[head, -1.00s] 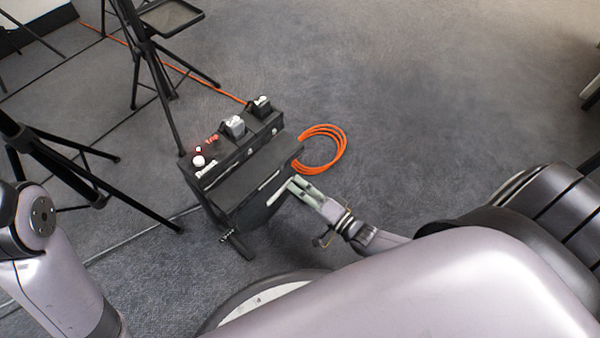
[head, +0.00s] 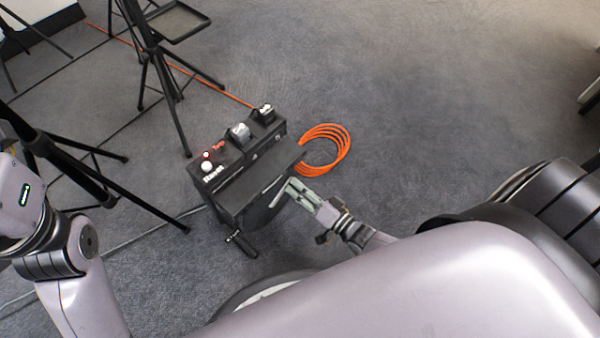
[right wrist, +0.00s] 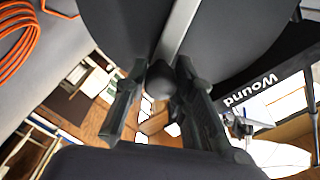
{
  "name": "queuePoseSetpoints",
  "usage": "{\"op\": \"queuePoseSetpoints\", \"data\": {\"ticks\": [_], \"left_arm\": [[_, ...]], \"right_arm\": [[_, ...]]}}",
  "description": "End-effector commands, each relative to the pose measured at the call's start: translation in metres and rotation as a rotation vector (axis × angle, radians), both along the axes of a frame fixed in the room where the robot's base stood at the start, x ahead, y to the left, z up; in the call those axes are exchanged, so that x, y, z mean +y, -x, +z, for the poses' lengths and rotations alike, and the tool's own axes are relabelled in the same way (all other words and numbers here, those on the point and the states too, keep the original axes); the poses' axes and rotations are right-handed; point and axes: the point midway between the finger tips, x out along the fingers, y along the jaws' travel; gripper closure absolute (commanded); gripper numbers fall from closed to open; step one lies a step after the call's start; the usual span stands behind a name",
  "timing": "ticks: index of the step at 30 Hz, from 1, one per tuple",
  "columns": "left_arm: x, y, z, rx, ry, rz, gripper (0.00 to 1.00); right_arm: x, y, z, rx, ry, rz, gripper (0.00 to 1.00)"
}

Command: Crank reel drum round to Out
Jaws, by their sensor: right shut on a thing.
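The reel unit is a black box with a sloped top (head: 245,187) standing low on the carpet in the head view. Its dark round drum (head: 262,214) shows at the near side, with a pale stripe across its face. In the right wrist view the drum face (right wrist: 235,40) fills the top, and the word "Wound" stands on a dark panel at right. My right gripper (head: 296,190) is at the drum; it also shows in the right wrist view (right wrist: 165,105), shut on a dark crank knob (right wrist: 163,78). "Out" is not readable. My left gripper is out of frame.
A coil of orange cable (head: 342,150) lies on the carpet beside the unit, and an orange line runs to the back. Black tripod stands (head: 165,85) are behind and left, one with a small tray (head: 178,22). Carpet to the right is clear.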

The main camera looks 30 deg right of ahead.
Motion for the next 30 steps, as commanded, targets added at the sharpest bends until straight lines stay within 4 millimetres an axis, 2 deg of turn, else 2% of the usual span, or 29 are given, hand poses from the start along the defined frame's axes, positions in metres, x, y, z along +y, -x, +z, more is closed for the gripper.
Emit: {"op": "queuePoseSetpoints", "data": {"ticks": [7,8,16,26,30], "left_arm": [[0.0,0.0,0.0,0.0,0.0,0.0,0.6],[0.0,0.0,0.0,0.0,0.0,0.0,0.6],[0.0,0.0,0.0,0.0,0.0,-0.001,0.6],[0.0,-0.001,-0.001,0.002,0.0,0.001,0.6],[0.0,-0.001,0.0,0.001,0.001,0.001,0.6]], "right_arm": [[0.002,0.001,0.0,-0.002,0.002,0.005,1.0],[0.002,0.001,0.0,-0.002,0.002,0.005,0.75],[0.001,0.001,0.0,-0.002,0.0,0.003,0.57],[0.0,0.002,0.0,-0.001,0.001,0.002,0.56],[-0.005,0.015,0.0,0.0,0.001,0.002,0.56]]}}
